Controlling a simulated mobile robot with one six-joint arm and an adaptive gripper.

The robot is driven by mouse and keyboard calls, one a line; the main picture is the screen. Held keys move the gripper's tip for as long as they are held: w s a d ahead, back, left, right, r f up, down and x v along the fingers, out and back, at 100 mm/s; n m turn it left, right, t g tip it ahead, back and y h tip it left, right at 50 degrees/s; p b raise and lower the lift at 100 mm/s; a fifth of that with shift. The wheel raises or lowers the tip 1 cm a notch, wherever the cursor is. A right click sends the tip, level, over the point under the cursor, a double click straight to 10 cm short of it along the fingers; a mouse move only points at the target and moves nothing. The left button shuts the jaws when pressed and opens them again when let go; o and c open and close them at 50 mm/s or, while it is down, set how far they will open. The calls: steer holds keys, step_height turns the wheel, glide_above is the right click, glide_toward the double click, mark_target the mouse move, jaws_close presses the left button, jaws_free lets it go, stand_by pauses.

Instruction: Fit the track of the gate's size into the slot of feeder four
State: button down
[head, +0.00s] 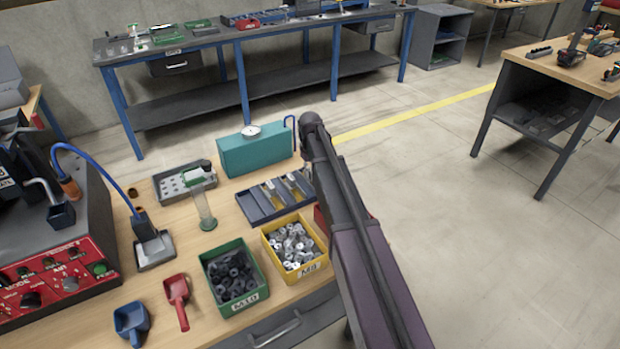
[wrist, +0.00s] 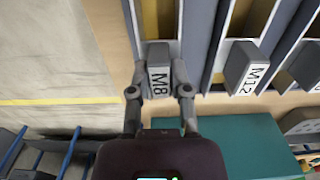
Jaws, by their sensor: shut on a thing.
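My gripper (wrist: 160,82) is shut on the grey end block of the track marked M8 (wrist: 159,58), with a finger on each side of it. The M8 track lies in a compartment of the blue-grey rack (wrist: 205,60). A track marked M12 (wrist: 243,66) lies in the compartment to its right, and a third block (wrist: 308,66) is cut off at the picture's edge. In the head view the rack (head: 258,207) stands on the bench, and my arm hides my gripper and the rack's right end. I cannot make out feeder four's slot or the gate.
A teal box (head: 253,153) stands behind the rack. A green bin marked M10 (head: 234,304) and a yellow bin marked M8 (head: 309,270) stand in front. A clear cylinder (head: 206,208), a red scoop (head: 177,291) and a red-panelled machine (head: 60,278) are farther left.

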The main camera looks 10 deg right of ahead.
mark_target(310, 169)
steer(key=shift+r, duration=0.15)
step_height(310, 169, up, 10)
steer(key=p, duration=1)
stand_by(1.3)
